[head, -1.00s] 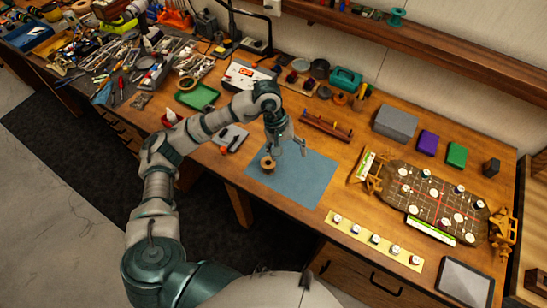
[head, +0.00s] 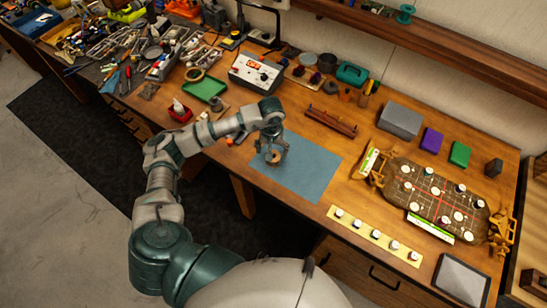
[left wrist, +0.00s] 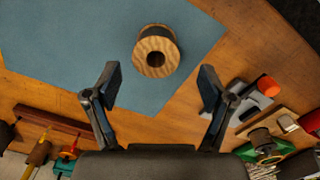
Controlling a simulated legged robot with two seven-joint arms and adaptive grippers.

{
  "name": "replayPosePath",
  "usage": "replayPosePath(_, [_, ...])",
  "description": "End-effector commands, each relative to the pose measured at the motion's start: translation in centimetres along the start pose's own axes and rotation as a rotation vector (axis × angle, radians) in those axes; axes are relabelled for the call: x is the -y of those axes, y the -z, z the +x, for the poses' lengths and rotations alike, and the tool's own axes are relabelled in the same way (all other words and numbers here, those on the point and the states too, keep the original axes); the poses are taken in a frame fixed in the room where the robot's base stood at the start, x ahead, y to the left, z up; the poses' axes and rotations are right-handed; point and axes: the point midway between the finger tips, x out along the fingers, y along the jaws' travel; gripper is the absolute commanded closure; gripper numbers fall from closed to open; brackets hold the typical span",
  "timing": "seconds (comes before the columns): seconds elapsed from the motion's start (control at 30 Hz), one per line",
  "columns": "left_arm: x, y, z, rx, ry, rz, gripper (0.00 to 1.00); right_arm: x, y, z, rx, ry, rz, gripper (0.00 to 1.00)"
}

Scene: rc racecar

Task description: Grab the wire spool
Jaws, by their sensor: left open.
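The wire spool (left wrist: 157,52) has pale wooden ends and a dark winding. It stands on the blue mat, close to the mat's edge. In the head view the spool (head: 273,158) is partly hidden by my left gripper (head: 273,154). In the left wrist view my left gripper (left wrist: 160,80) is open, its two dark fingers spread wide. The spool shows beyond the fingertips, roughly centred between them, with nothing held. Whether a finger touches it cannot be told from the head view, but they look apart in the wrist view. My right gripper is not in view.
The blue mat (head: 305,172) is otherwise bare. A wooden rack (head: 332,122) lies behind it, a yellow strip with small pots (head: 375,235) to the right. A power supply (head: 254,74) and green tray (head: 204,88) stand behind my arm. A teal spool (head: 405,14) sits on the shelf.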

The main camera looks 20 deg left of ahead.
Motion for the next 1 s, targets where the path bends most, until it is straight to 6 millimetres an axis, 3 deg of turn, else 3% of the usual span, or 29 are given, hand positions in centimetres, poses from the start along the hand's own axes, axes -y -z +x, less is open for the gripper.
replayPosePath(0.27, [-0.6,-0.2,3.9,0.003,0.000,-0.001,0.18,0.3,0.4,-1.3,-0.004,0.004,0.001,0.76])
replayPosePath(0.53, [-0.6,-0.2,4.5,0.000,0.000,0.001,0.18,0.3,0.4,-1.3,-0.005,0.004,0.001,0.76])
replayPosePath(0.57, [-0.6,-0.2,4.5,0.000,0.000,0.001,0.20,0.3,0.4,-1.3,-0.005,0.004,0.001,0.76])
replayPosePath(0.83, [-0.6,-0.2,4.5,0.001,0.000,0.000,0.86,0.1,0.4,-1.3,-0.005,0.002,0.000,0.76])
replayPosePath(1.0, [-0.6,-0.2,4.5,0.000,0.000,0.000,0.86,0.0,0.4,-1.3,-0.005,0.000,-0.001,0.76])
